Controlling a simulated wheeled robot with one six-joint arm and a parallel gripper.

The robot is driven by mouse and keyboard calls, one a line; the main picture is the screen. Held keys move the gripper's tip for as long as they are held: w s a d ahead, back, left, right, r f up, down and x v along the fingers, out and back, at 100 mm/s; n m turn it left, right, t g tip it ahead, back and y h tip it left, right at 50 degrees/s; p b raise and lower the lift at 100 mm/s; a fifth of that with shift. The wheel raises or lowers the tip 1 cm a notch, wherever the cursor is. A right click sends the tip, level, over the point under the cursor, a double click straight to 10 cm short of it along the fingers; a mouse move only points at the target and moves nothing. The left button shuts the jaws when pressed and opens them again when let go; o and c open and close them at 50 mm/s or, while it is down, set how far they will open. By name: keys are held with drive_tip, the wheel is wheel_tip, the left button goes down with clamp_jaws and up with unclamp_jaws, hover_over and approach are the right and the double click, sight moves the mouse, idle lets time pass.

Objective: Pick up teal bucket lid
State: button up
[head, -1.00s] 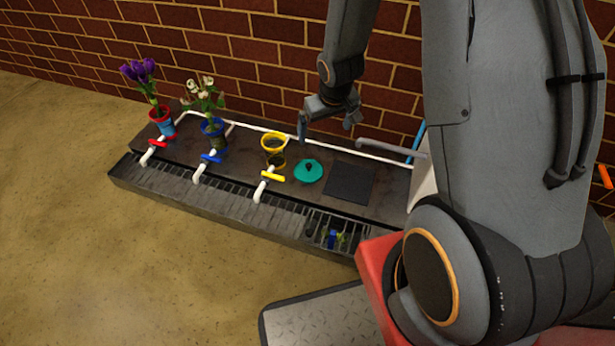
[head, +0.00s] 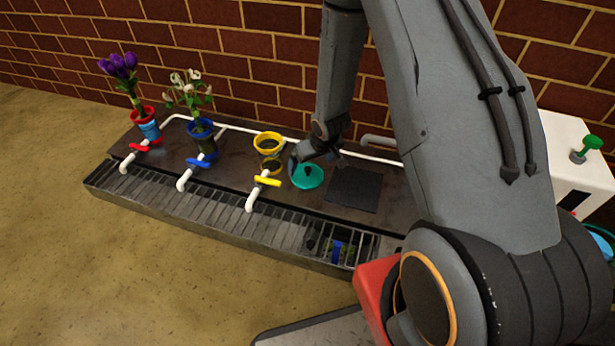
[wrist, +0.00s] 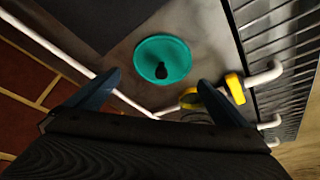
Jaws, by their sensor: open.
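The teal bucket lid (head: 308,177) is a round disc with a small dark knob, lying flat on the dark counter. My gripper (head: 312,162) is low over the counter, close to the lid's far side in the head view, and covers part of it. In the wrist view the lid (wrist: 162,60) shows whole, ahead of and between the two spread fingers of my gripper (wrist: 160,92). The fingers are open with nothing between them, and the lid looks apart from them.
A yellow bucket (head: 268,143) stands left of the lid, near a yellow-handled tap (head: 267,181). Potted purple flowers (head: 146,124) and white flowers (head: 201,132) stand further left. A dark square (head: 354,189) lies to the right. A white pipe runs behind; a metal grate (head: 225,218) is in front.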

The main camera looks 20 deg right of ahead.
sight(308, 168)
drive_tip(key=shift+b+x, duration=1.95)
drive_tip(key=shift+x, duration=0.65)
drive_tip(key=shift+a, duration=0.1)
drive_tip(key=shift+c, duration=0.4)
drive_tip(key=c, duration=0.7)
